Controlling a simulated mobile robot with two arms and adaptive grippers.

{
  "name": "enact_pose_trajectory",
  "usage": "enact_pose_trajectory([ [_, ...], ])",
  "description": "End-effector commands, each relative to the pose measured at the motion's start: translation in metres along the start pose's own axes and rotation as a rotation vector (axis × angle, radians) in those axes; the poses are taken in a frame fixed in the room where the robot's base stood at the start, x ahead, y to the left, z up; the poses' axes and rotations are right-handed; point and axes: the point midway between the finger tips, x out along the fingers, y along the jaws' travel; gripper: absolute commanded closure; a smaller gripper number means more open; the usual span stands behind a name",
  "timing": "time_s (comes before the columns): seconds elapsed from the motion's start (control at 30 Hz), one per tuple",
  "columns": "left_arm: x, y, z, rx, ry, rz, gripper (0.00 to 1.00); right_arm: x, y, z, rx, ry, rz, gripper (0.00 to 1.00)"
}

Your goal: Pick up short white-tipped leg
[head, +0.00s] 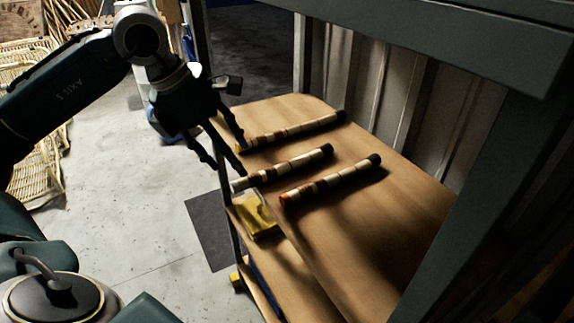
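The short white-tipped leg (285,168) lies on the wooden shelf (370,240). It is a light rattan piece with dark bands, its white end at the left near the shelf's edge and a dark end at the right. My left gripper (239,158) is at the shelf's left edge, above and close to the white end. Its fingers are spread and it holds nothing visible. Whether a finger touches a leg cannot be told. My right gripper is not in view.
A yellow-tipped leg (295,131) lies behind and an orange-tipped leg (333,181) in front. A small clear box with yellow contents (258,214) sits at the shelf's left edge. Grey frame posts (301,55) rise around the shelf. Its front right is clear.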

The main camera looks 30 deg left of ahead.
Motion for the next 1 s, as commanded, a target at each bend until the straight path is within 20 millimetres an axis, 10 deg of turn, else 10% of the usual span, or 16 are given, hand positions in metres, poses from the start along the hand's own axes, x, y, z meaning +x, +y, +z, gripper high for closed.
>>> enact_pose_trajectory([
  [0.8, 0.067, -0.002, 0.000, 0.001, -0.001, -0.001, 0.45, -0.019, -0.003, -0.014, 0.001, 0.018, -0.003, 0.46],
  [1.0, 0.067, -0.002, 0.000, 0.000, -0.001, 0.000, 0.81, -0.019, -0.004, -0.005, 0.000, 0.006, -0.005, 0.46],
])
